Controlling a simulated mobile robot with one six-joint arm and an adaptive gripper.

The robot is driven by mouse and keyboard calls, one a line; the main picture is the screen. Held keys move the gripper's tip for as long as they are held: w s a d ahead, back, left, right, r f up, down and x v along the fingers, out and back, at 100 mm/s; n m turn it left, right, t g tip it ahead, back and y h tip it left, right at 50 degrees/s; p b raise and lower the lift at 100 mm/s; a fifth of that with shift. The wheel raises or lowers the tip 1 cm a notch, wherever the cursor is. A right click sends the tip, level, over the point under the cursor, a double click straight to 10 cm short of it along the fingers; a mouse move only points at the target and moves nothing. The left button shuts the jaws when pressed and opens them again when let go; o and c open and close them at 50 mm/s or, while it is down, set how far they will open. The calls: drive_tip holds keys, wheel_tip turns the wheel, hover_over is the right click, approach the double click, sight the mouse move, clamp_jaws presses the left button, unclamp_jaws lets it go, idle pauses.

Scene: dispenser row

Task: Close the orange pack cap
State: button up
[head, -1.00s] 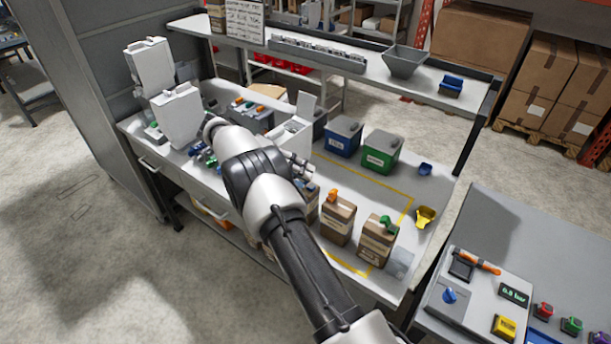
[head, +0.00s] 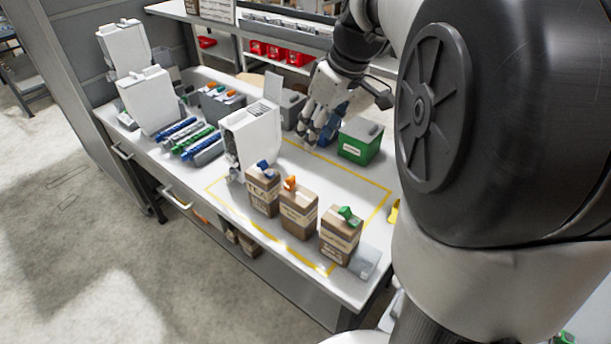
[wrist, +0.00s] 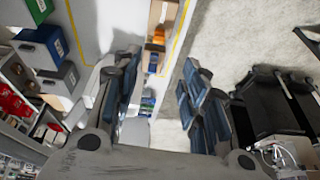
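The brown pack (head: 298,212) with the orange cap (head: 290,183) stands upright in the middle of three packs on the white bench; its cap looks raised at an angle. In the wrist view an orange cap (wrist: 154,47) shows beyond the gap between my fingers. My gripper (head: 316,130) is above the back of the bench, behind and apart from the packs. In the wrist view its fingers (wrist: 160,75) are spread with nothing between them.
A pack with a blue cap (head: 262,195) stands left of the orange one and a pack with a green cap (head: 340,240) right. A white dispenser (head: 250,135) is close behind left. A green box (head: 360,143) is at the back. Yellow-lined bench area behind the packs is clear.

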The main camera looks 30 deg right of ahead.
drive_tip(key=b, duration=0.5)
approach(292, 176)
drive_tip(key=shift+n, duration=0.3)
drive_tip(key=x, duration=0.8)
drive_tip(key=shift+f, duration=0.15)
drive_tip(key=shift+t, duration=0.3)
clamp_jaws()
